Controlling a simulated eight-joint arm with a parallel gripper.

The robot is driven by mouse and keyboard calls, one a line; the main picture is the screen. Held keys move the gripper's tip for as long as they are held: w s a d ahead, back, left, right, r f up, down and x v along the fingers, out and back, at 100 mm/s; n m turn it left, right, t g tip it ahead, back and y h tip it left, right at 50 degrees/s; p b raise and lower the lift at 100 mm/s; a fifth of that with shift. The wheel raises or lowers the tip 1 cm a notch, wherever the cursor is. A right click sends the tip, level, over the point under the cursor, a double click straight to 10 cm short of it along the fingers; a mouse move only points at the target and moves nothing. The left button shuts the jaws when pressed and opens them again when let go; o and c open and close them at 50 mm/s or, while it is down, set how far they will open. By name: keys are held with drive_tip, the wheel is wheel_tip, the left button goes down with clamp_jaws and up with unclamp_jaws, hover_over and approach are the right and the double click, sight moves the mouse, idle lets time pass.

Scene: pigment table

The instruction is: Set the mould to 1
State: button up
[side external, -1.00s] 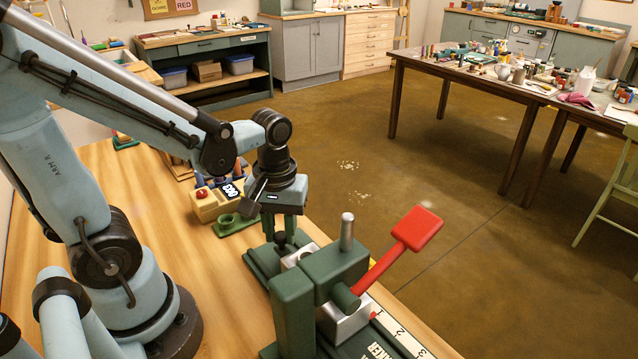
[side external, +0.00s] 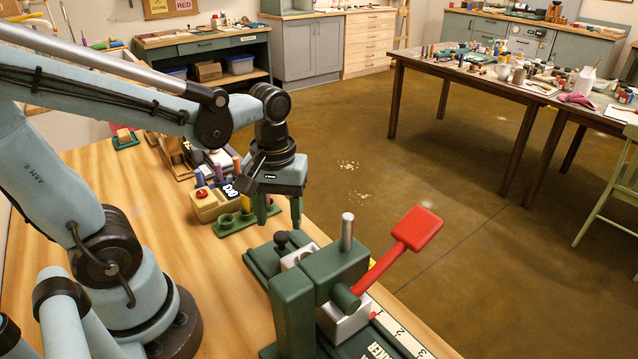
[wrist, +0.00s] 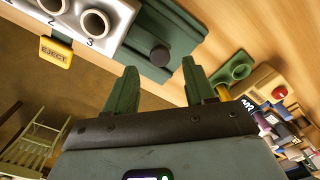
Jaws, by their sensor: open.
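The mould (wrist: 118,16) is a pale metal block in the wrist view, with round holes beside the numbers 2 and 3; part of it is cut off by the top edge. In the side view its pale ends (side external: 343,322) show on both sides of the green press (side external: 335,268), which hides its middle. A dark round knob (side external: 281,239) stands on the green base at the near-arm end; it also shows in the wrist view (wrist: 160,56). My gripper (side external: 279,214) is open and empty, above the knob and apart from it. Its two green fingers (wrist: 160,75) are spread.
The press has a red lever (side external: 418,229) raised to the right and an upright metal pin (side external: 347,232). A number strip (side external: 400,335) lies at the front right. A yellow EJECT tag (wrist: 56,52) shows near the mould. A beige box with a red button (side external: 203,194) stands behind.

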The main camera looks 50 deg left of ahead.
wheel_tip(320, 180, up, 8)
drive_tip(key=shift+r, duration=0.2)
idle(0.3)
drive_tip(key=w+f+m+t, duration=0.1)
drive_tip(key=m+t, duration=0.1)
drive_tip(key=m, duration=0.1)
drive_tip(key=w+d+f+m+t, duration=0.1)
drive_tip(key=m+t, duration=0.1)
drive_tip(key=m, duration=0.1)
drive_tip(key=w+f+m+t, duration=0.1)
drive_tip(key=f+m+t, duration=0.1)
drive_tip(key=m+t, duration=0.1)
drive_tip(key=shift+w+d, duration=0.25)
drive_tip(key=shift+d, duration=0.1)
